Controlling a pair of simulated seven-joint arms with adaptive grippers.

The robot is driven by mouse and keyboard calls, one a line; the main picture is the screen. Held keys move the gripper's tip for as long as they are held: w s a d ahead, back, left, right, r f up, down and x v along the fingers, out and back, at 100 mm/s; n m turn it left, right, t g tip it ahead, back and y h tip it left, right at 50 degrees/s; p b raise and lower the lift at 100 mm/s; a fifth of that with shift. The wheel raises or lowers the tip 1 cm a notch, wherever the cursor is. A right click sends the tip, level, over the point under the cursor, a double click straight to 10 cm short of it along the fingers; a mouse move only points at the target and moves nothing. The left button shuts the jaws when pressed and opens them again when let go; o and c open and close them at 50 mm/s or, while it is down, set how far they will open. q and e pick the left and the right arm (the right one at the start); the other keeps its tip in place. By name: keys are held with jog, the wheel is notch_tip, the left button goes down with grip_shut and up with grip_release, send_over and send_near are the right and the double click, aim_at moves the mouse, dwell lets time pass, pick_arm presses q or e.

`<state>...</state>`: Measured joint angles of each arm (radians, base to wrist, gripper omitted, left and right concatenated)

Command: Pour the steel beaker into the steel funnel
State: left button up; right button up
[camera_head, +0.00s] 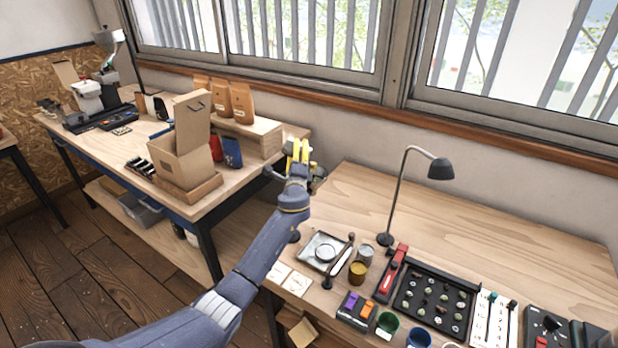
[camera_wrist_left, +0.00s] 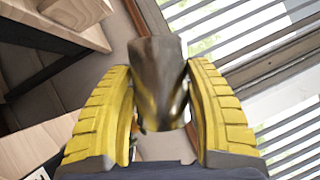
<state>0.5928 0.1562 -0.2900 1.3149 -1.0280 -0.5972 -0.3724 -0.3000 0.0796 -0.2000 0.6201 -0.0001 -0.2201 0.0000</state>
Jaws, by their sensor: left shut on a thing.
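My left gripper (camera_head: 301,152), with yellow fingers, is raised over the gap between the two benches. In the left wrist view the gripper (camera_wrist_left: 162,120) is shut on the steel beaker (camera_wrist_left: 158,75), a shiny grey, tapered vessel between the two pads. In the head view the gripper largely hides the beaker, and its contents do not show. A square metal tray (camera_head: 308,257) with a round metal ring (camera_head: 325,252) on it lies at the near bench's left end; I cannot tell whether this ring is the steel funnel. My right gripper is not in view.
A black desk lamp (camera_head: 440,169) stands on the near bench. Small tins (camera_head: 357,272), a bean board (camera_head: 435,298) and a red-handled tool (camera_head: 398,257) line its front. A cardboard box (camera_head: 180,150) and coffee bags (camera_head: 242,103) stand on the far bench. The near bench's back is clear.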

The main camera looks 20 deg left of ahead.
pick_arm(q)
jog(key=shift+d+r+m, duration=0.15)
jog(key=shift+d+m, duration=0.1)
jog(key=shift+m, duration=0.45)
dwell(1.1)
jog(key=shift+a+f+n, duration=0.2)
jog(key=shift+a+n, duration=0.2)
jog(key=shift+n, duration=0.7)
jog(key=shift+a+f+n+g, duration=0.25)
jog(key=shift+n+g, duration=0.15)
jog(key=shift+n, duration=0.3)
